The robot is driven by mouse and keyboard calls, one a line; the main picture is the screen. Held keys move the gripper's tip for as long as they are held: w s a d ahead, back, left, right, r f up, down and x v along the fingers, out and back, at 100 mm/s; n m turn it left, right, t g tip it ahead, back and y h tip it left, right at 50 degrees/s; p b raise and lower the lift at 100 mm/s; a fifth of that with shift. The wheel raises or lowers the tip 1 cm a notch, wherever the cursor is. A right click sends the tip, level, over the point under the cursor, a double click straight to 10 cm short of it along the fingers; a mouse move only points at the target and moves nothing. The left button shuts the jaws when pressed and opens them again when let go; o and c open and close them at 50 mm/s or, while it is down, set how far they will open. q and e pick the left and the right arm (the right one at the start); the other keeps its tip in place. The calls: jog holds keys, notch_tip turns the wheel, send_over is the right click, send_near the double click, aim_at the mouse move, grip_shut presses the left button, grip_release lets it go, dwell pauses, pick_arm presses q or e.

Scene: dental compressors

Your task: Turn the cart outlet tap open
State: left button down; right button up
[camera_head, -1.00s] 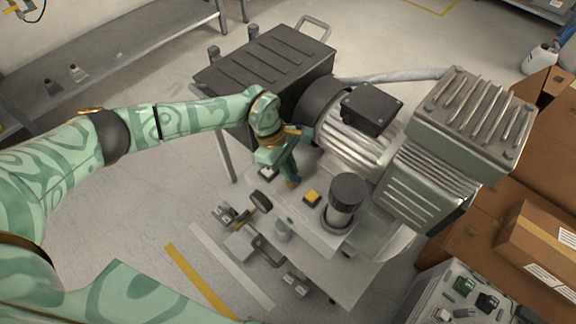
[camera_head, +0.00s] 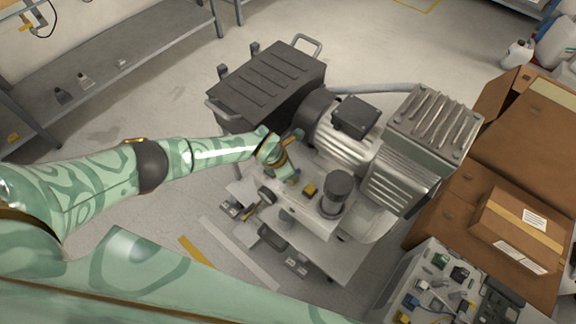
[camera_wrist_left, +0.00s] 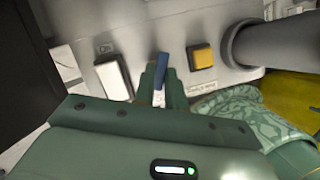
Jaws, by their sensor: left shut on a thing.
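The cart (camera_head: 345,250) carries a compressor motor and a pale front panel. My left gripper (camera_head: 292,179) reaches down to this panel from the left. In the left wrist view, the fingers of the same gripper (camera_wrist_left: 162,88) are closed around a narrow blue lever (camera_wrist_left: 163,66), which looks like the tap handle. The lever stands roughly in line with the fingers, and its lower part is hidden between them. The tap body cannot be made out. My right gripper is not in view.
A yellow button (camera_wrist_left: 203,57) and a white switch (camera_wrist_left: 114,76) flank the lever. A dark cylinder (camera_head: 336,190) stands right of the gripper. The black ribbed case (camera_head: 268,85) lies behind.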

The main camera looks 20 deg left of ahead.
pick_arm(q)
jog(key=n+p, duration=0.1)
jog(key=n+y+p, duration=0.1)
jog(key=n+p, duration=0.1)
jog(key=shift+d+r+t, duration=0.2)
jog(key=shift+t, duration=0.2)
jog(key=shift+s+f+n+y+p, duration=0.1)
jog(key=shift+n+y+p, duration=0.4)
jog(key=shift+n, duration=0.5)
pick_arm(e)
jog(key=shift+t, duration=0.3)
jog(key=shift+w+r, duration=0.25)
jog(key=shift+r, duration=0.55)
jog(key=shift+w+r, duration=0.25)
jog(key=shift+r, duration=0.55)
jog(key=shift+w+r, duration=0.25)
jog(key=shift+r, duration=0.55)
pick_arm(q)
jog(key=shift+f, duration=0.1)
jog(key=c, duration=1.4)
grip_release()
jog(key=shift+c, duration=0.2)
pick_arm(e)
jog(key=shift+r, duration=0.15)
